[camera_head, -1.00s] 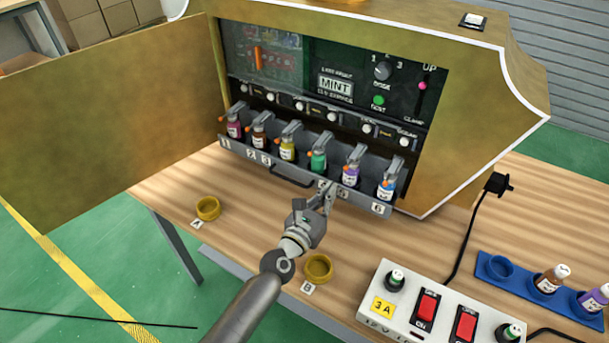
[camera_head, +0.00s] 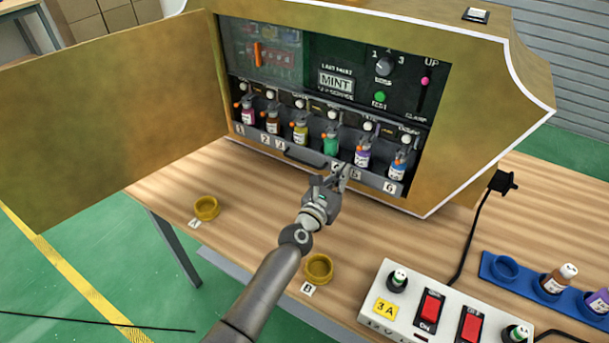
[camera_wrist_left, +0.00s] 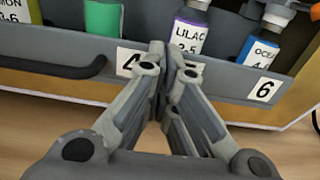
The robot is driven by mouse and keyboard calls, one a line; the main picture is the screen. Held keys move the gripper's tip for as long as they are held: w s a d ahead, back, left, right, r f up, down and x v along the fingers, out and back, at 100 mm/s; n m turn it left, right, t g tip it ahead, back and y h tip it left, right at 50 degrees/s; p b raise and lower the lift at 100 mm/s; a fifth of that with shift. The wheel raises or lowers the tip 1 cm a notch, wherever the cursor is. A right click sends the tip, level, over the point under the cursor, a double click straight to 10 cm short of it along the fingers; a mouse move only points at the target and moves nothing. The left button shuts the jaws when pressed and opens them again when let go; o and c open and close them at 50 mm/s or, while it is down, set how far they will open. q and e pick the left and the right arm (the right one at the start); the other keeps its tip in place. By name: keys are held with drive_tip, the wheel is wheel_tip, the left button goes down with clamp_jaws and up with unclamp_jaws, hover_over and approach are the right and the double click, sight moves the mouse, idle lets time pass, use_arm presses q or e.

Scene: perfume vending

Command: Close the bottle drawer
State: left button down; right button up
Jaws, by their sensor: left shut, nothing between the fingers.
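The grey bottle drawer (camera_head: 280,152) sits low in the gold vending machine, with a row of several small bottles standing in it and number labels on its front. A dark handle (camera_head: 305,160) is on the drawer front. My left gripper (camera_head: 343,168) is shut and empty, its fingertips at the drawer front between labels 4 and 6. In the left wrist view the fingertips (camera_wrist_left: 170,62) overlap the drawer front (camera_wrist_left: 225,84) just below the lilac bottle (camera_wrist_left: 188,35) and appear to touch it. My right gripper is not in view.
The machine's gold door (camera_head: 110,120) stands open at the left. Yellow rings A (camera_head: 206,208) and B (camera_head: 318,268) lie on the wooden table. A white switch box (camera_head: 440,312) and a blue bottle holder (camera_head: 495,277) are at the right.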

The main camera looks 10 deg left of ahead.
sight(352, 161)
use_arm(q)
drive_tip(key=shift+b+x, duration=0.5)
drive_tip(key=shift+x, duration=0.75)
drive_tip(key=shift+w+d+b, duration=0.1)
drive_tip(key=shift+w+b, duration=0.25)
drive_tip(key=shift+w, duration=0.25)
drive_tip(key=shift+b+x, duration=0.8)
drive_tip(key=shift+x, duration=0.55)
drive_tip(key=shift+f, duration=0.1)
drive_tip(key=shift+s+p, duration=0.3)
drive_tip(key=shift+p, duration=0.05)
drive_tip(key=p+v, duration=0.2)
drive_tip(key=v, duration=0.2)
drive_tip(key=p+v, duration=0.1)
drive_tip(key=v, duration=0.5)
drive_tip(key=shift+p+v, duration=0.35)
drive_tip(key=shift+v, duration=0.45)
